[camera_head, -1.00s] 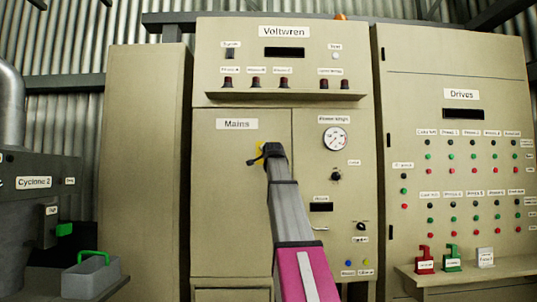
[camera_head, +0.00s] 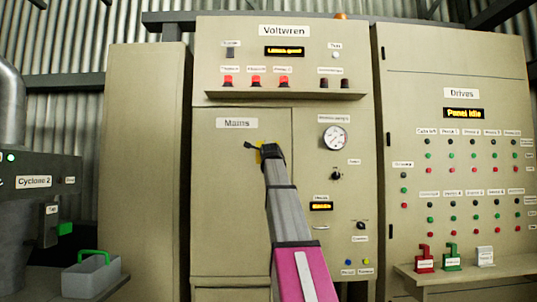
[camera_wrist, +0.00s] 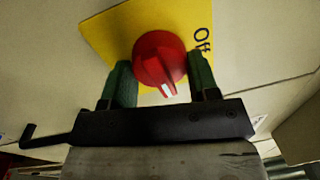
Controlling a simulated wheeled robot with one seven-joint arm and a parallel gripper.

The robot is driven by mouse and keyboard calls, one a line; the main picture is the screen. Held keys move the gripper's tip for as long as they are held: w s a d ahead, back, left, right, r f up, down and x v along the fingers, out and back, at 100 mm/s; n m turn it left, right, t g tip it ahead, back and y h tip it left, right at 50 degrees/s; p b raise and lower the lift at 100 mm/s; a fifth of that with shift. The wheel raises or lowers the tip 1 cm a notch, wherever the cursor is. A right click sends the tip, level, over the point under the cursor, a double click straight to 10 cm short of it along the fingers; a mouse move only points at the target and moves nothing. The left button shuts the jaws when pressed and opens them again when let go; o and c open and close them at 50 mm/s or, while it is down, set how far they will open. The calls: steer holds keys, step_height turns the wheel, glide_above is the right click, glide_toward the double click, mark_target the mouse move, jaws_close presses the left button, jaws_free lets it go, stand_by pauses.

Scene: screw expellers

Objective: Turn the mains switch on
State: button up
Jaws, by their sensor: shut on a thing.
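The mains switch is a red knob (camera_wrist: 158,58) with a white pointer mark, on a yellow plate (camera_wrist: 108,28) marked "Off". The pointer lies toward the bottom of the wrist view, away from the "Off" lettering. My gripper (camera_wrist: 160,70) has its two green fingers on either side of the knob and is shut on it. In the head view my gripper (camera_head: 270,150) is at the cabinet door below the "Mains" label (camera_head: 237,123). It hides the knob there, and only a bit of the yellow plate (camera_head: 258,156) shows.
The Voltwren display (camera_head: 285,51) is lit, with three red lamps (camera_head: 256,81) glowing below a row of labels. A shelf (camera_head: 285,95) juts out above the door. The Drives cabinet (camera_head: 459,75) stands right, its display lit. A grey caddy (camera_head: 92,276) sits lower left.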

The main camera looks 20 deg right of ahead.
steer(key=shift+m, duration=0.4)
steer(key=o, duration=1.3)
steer(key=shift+s, duration=0.1)
steer(key=v, duration=1)
steer(key=shift+s, duration=0.3)
steer(key=shift+a+f, duration=0.1)
